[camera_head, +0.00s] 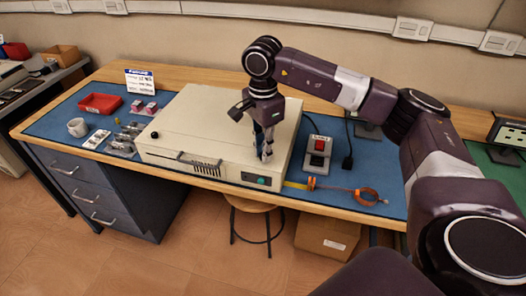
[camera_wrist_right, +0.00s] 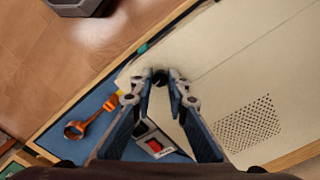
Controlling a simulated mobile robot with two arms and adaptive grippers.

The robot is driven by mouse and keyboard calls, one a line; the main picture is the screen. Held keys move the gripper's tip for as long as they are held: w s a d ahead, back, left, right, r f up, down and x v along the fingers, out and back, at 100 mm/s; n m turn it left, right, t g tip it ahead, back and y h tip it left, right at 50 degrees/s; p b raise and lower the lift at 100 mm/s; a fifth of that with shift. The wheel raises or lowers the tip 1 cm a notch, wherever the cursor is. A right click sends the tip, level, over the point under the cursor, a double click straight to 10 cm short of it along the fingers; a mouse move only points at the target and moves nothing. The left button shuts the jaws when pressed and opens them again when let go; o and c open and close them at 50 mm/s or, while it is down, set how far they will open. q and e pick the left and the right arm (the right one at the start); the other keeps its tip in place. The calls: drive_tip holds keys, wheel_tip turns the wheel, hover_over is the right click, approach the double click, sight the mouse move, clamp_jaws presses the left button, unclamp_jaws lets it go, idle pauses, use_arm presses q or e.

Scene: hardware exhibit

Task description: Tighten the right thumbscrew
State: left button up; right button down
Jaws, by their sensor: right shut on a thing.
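A beige equipment case (camera_head: 195,118) lies on the blue mat of the workbench. A black thumbscrew (camera_head: 154,134) stands at the left of its top, near the front edge. My right gripper (camera_head: 266,155) points down at the right front part of the case top. In the right wrist view its fingertips (camera_wrist_right: 162,77) are shut on a small dark knob, the right thumbscrew (camera_wrist_right: 159,79). The fingers mostly hide this thumbscrew, and its height in the case cannot be told. My left gripper is in neither view.
A stool (camera_head: 250,205) and cardboard box (camera_head: 327,235) stand below the bench.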

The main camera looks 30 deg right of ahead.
drive_tip(key=m, duration=0.5)
drive_tip(key=shift+m, duration=0.3)
drive_tip(key=m, duration=1)
drive_tip(key=shift+r+m, duration=0.1)
drive_tip(key=shift+m, duration=2.1)
drive_tip(key=c, duration=1.9)
unclamp_jaws()
wheel_tip(320, 180, up, 12)
drive_tip(key=shift+f, duration=0.1)
